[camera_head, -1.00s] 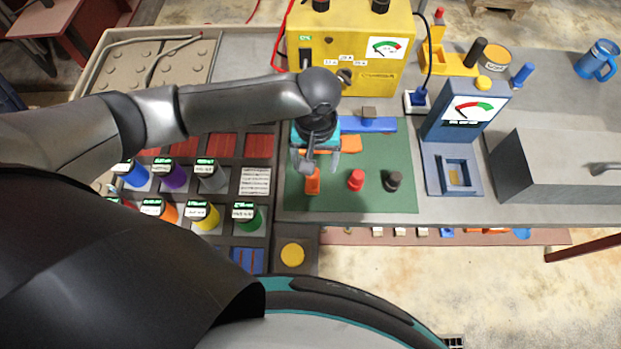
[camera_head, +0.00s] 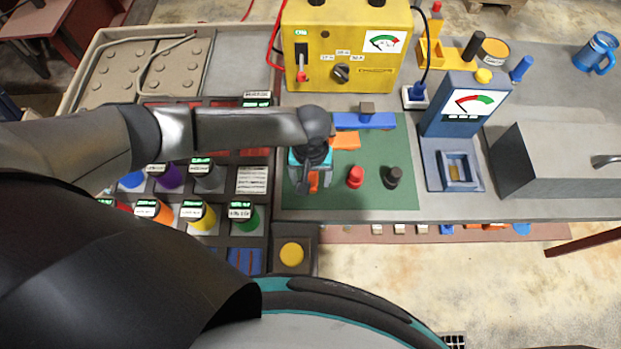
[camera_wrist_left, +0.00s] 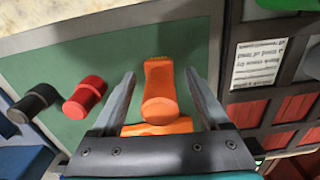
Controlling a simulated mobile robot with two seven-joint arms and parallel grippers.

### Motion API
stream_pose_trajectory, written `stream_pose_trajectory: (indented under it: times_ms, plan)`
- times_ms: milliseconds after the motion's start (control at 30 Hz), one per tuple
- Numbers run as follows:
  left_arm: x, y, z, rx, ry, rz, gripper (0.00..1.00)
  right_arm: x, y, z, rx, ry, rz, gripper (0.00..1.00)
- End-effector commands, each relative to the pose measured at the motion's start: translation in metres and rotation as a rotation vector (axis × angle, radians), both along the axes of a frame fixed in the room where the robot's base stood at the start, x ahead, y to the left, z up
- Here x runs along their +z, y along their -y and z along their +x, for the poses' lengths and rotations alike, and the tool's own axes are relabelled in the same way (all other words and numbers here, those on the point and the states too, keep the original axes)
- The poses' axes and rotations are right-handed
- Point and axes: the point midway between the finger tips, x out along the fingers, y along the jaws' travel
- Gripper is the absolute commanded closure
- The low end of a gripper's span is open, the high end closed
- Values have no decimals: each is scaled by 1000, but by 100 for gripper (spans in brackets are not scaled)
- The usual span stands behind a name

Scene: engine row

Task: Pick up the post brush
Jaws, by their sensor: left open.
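An orange piece (camera_wrist_left: 160,90) with a rounded end, apparently the post brush, is on the green mat (camera_wrist_left: 45,62). In the left wrist view it lies between the two spread fingers of my left gripper (camera_wrist_left: 160,74), with a gap on each side. In the head view the left gripper (camera_head: 314,184) points down over the mat's left part and hides most of the orange piece. A second, flat orange piece (camera_head: 346,141) lies behind it, and shows partly under the gripper in the wrist view (camera_wrist_left: 157,127). My right gripper is not in view.
A red cylinder (camera_head: 355,177) and a black cylinder (camera_head: 392,178) stand on the mat to the right. A blue piece with a brown block (camera_head: 365,121) lies behind. A yellow tester (camera_head: 345,55) stands at the back, a blue gauge stand (camera_head: 466,110) at right. Bins border the left.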

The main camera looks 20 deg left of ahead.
Motion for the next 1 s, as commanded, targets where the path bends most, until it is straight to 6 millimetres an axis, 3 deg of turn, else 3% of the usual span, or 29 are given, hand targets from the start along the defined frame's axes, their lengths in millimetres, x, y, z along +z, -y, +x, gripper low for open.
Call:
stream_pose_trajectory:
  times_ms: [67, 733, 1000]
  plan:
    - [0, 0, 0, 0, 0, 0, 24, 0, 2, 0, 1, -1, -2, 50]
    - [1, 0, 0, 0, 0, 0, 99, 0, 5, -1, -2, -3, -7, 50]
    - [1, 0, 0, 0, 0, 0, 100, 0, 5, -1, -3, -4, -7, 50]
